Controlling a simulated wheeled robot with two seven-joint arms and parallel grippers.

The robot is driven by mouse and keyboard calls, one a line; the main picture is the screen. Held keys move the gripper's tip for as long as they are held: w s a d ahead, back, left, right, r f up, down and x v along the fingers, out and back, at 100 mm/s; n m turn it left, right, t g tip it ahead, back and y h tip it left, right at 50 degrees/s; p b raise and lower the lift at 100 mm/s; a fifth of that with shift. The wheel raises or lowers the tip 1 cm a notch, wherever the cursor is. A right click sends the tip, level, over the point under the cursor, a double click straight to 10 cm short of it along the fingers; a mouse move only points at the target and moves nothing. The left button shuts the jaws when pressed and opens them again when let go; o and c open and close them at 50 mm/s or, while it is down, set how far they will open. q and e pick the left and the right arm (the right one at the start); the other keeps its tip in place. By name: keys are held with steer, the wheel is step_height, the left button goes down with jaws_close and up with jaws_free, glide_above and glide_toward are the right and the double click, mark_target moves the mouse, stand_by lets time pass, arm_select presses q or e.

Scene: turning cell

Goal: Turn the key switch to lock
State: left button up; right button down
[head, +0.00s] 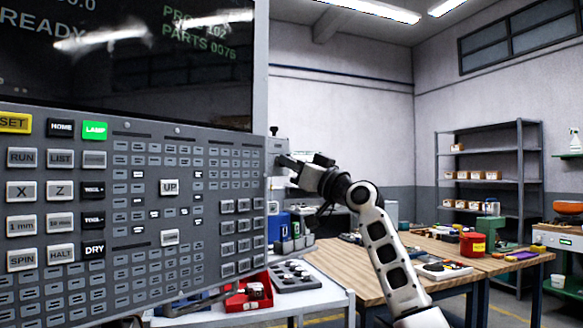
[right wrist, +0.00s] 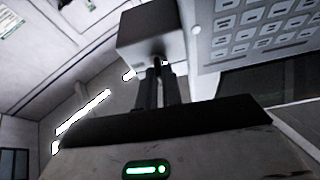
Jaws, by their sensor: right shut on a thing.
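The key switch is a small grey box (head: 277,147) on the right edge of the control panel in the head view. In the right wrist view its box (right wrist: 145,35) fills the upper middle, beside the panel. My right gripper (head: 286,163) reaches the box from the right. In the right wrist view its two dark fingers (right wrist: 157,76) are shut on the key at the box's near face. The key is mostly hidden between the fingers, and its angle and the switch's markings cannot be read. My left gripper is not in view.
The large control panel (head: 150,185) with its screen (head: 125,60) fills the left, close to the right gripper. Below are a red bin (head: 248,298) and a dark tray (head: 293,275) on a white table. A wooden bench (head: 350,262) and shelves (head: 488,185) stand farther right.

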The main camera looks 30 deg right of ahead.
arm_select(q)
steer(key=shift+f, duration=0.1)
arm_select(e)
steer(key=shift+n+y, duration=0.4)
steer(key=shift+n, duration=0.4)
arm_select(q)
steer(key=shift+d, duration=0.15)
arm_select(e)
steer(key=c, duration=1.6)
jaws_free()
steer(key=shift+o, duration=0.2)
steer(key=shift+s+d+f, duration=0.1)
